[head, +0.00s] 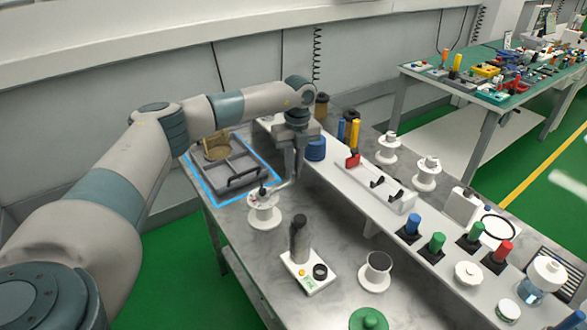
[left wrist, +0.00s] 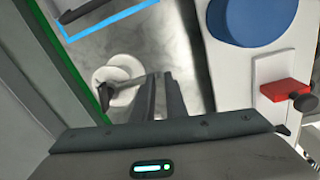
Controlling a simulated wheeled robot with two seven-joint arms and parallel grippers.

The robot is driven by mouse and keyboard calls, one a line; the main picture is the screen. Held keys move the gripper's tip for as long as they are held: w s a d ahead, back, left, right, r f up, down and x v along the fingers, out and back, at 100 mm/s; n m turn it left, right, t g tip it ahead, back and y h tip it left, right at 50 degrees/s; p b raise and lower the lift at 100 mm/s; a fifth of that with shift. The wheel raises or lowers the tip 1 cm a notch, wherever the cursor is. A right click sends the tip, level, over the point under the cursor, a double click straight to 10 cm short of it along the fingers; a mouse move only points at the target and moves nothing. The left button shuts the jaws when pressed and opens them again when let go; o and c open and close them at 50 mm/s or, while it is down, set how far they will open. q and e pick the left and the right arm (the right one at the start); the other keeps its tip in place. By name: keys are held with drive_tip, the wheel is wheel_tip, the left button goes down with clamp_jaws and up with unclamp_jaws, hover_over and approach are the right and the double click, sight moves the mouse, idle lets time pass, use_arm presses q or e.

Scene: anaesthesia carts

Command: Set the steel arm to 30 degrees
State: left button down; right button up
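The steel arm (head: 279,187) is a thin bar on top of a white spool-shaped stand (head: 264,212) on the grey bench. It points right from a dark knob at the stand's middle, toward my left gripper (head: 291,176). In the left wrist view the bar (left wrist: 135,80) runs from the white stand (left wrist: 112,90) to the tips of my left gripper (left wrist: 162,76). The two fingers are a small gap apart, with the bar's outer end at their tips. Whether they grip it is unclear. No angle marks are readable. My right gripper is not in view.
A grey tray (head: 228,186) with a blue outline lies behind the stand. A white box with a dark post (head: 300,268) stands in front. A white raised strip (head: 340,190) with a red lever (head: 353,160) and coloured knobs runs along the right. Bare bench lies around the stand.

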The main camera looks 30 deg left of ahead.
use_arm(q)
drive_tip(key=shift+w+a+n+b, duration=0.2)
drive_tip(key=shift+a+n, duration=0.5)
drive_tip(key=shift+n, duration=0.05)
drive_tip(key=shift+w+a+n+b, duration=0.15)
drive_tip(key=shift+a+n+b, duration=0.05)
drive_tip(key=shift+a+n, duration=0.5)
drive_tip(key=c, duration=1.8)
unclamp_jaws()
drive_tip(key=shift+o, duration=0.2)
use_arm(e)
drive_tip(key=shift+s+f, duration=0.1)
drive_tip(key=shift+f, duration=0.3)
use_arm(q)
drive_tip(key=shift+r, duration=0.2)
wheel_tip(320, 180, up, 17)
drive_tip(key=w+b, duration=0.1)
drive_tip(key=b, duration=0.3)
drive_tip(key=shift+d+b, duration=0.25)
drive_tip(key=shift+b, duration=0.15)
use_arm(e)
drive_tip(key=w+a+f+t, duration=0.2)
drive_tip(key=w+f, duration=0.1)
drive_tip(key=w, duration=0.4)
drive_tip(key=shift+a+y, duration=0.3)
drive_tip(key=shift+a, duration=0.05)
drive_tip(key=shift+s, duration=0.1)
